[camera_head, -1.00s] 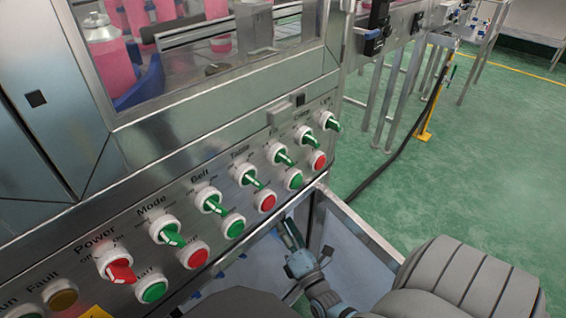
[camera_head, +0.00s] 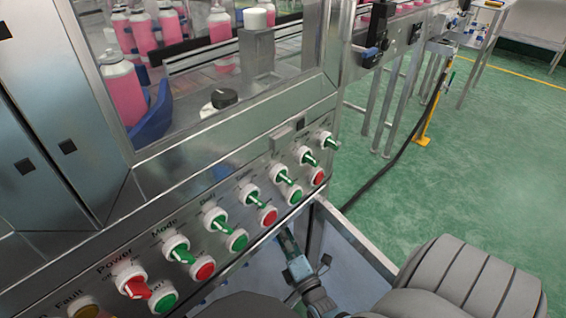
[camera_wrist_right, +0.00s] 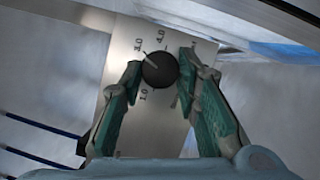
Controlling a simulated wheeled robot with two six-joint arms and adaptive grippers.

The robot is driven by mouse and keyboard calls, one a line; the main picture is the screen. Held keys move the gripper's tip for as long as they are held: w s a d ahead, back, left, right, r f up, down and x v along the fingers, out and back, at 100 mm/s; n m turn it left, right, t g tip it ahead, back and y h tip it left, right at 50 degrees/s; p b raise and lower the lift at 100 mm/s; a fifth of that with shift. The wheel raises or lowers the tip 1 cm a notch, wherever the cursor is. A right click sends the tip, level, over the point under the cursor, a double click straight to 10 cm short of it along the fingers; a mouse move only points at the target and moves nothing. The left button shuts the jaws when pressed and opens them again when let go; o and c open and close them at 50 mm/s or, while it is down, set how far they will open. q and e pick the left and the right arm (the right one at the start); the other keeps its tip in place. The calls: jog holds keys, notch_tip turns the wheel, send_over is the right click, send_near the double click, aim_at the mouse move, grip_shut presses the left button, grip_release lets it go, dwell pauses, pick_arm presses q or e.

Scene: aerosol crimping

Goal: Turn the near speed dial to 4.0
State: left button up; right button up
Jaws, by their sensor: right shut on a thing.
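In the right wrist view, a round black speed dial (camera_wrist_right: 161,73) sits on a pale metal plate (camera_wrist_right: 122,42) with printed numbers 1.0, 3.0 and 4.0. Its white pointer mark points up and left, close to the 3.0. My right gripper (camera_wrist_right: 160,66) has a green-padded finger on each side of the dial and is shut on it. In the head view, my right gripper (camera_head: 289,243) reaches down inside the open frame below the switch panel, and the dial is hidden there. My left gripper is not in view.
The switch panel (camera_head: 137,240) with green and red knobs and buttons is above and left of my right gripper. A metal frame edge (camera_head: 352,235) runs close to its right. Pink cans (camera_head: 124,88) stand behind the window. Green floor (camera_head: 480,170) is open at right.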

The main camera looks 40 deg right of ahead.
pick_arm(q)
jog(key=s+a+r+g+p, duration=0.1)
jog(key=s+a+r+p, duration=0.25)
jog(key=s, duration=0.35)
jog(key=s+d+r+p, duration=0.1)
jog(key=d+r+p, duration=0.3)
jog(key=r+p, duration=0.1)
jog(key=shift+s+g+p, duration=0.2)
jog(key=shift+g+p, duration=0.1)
jog(key=shift+p, duration=0.6)
pick_arm(e)
jog(key=m+g+y, duration=0.1)
jog(key=m, duration=0.2)
jog(key=m+g+y, duration=0.1)
jog(key=m, duration=0.3)
jog(key=r+m+g+y, duration=0.1)
jog(key=m+g, duration=0.1)
jog(key=m, duration=0.2)
jog(key=shift+d, duration=0.2)
jog(key=shift+m, duration=0.3)
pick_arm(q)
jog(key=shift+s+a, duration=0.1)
pick_arm(e)
jog(key=o, duration=1.2)
jog(key=shift+c, duration=0.2)
jog(key=v, duration=1.2)
